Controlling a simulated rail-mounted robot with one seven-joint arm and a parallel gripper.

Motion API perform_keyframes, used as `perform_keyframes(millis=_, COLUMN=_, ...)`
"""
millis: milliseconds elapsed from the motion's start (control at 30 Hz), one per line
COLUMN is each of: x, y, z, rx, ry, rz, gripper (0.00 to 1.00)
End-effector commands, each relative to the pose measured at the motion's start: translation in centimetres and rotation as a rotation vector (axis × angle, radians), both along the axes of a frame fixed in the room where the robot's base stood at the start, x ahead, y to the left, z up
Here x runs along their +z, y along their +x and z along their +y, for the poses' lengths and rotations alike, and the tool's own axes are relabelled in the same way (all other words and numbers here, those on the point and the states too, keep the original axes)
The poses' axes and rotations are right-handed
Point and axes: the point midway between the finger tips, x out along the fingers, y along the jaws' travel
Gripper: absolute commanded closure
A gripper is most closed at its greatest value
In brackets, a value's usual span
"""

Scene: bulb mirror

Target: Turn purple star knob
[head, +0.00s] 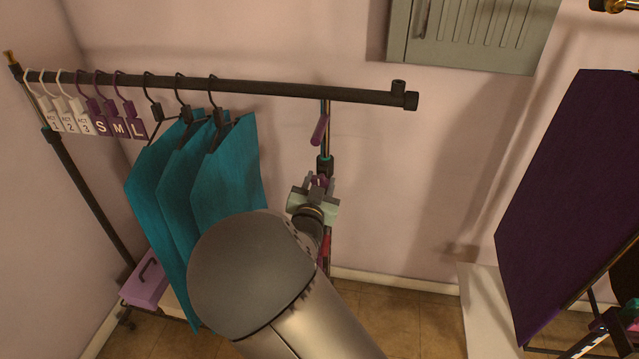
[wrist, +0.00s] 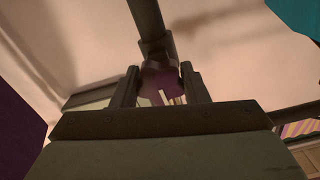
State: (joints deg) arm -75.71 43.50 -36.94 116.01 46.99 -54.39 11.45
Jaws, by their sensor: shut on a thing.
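The purple star knob (wrist: 160,80) sits between my gripper's two fingers in the wrist view, against a dark upright post (wrist: 150,25). Its lower part is hidden behind the gripper body. My gripper (wrist: 160,88) is shut on the knob, with one finger on each side. In the head view, my gripper (head: 318,182) is at the right upright of the clothes rack, just below a teal and dark collar (head: 325,163). Only a small purple bit of the knob (head: 319,181) shows there between the fingers.
A black rail (head: 300,92) runs above, holding teal garments (head: 225,165) close left of my arm and several labelled tags (head: 100,122). A purple handle (head: 319,130) sticks out above my gripper. A grey-green cabinet (head: 475,35) hangs on the wall. A dark purple panel (head: 570,190) stands right.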

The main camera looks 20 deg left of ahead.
Motion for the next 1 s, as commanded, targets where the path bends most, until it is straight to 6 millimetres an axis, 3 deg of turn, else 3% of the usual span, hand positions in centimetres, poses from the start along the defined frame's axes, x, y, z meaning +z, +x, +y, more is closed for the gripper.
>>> perform_keyframes(millis=267, x=-0.02, y=-0.03, z=-0.01, rx=0.000, ry=-0.172, rz=-0.017, gripper=0.82)
perform_keyframes(millis=1000, x=0.10, y=-0.05, z=0.03, rx=0.001, ry=-0.870, rz=-0.096, gripper=0.82)
